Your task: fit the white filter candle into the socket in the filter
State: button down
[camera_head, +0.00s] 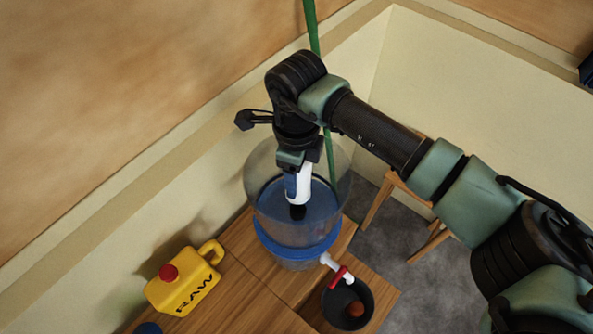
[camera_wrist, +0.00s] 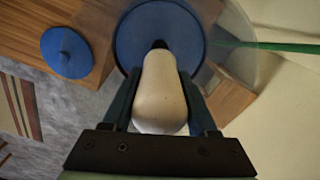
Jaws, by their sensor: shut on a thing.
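The white filter candle (camera_head: 302,184) is held upright by my gripper (camera_head: 298,166), inside or over the open clear filter (camera_head: 262,190). The filter has a blue inner floor and a blue band. In the wrist view the candle (camera_wrist: 160,90) lies between the two fingers of my gripper (camera_wrist: 160,105), which are shut on it. A dark part at the candle's lower end shows against the blue floor (camera_wrist: 190,40). The socket is hidden behind the candle, and I cannot tell whether the candle's end touches it.
A yellow jug (camera_head: 184,284) with a red cap stands left of the filter on the wooden table (camera_head: 262,290). A red-and-white tap (camera_head: 341,274) juts out over a dark bowl (camera_head: 366,290) holding a brown thing. A blue lid (camera_wrist: 67,52) lies on the wood. A green pole (camera_head: 312,30) rises behind.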

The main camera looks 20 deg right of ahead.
jog(key=shift+f+b, duration=1.5)
jog(key=shift+f, duration=0.5)
jog(key=shift+f+b, duration=1.85)
jog(key=shift+b, duration=0.1)
dwell(2.5)
jog(key=shift+c, duration=0.5)
grip_release()
notch_tip(320, 180, up, 13)
jog(key=b, duration=0.3)
jog(key=shift+a, duration=0.1)
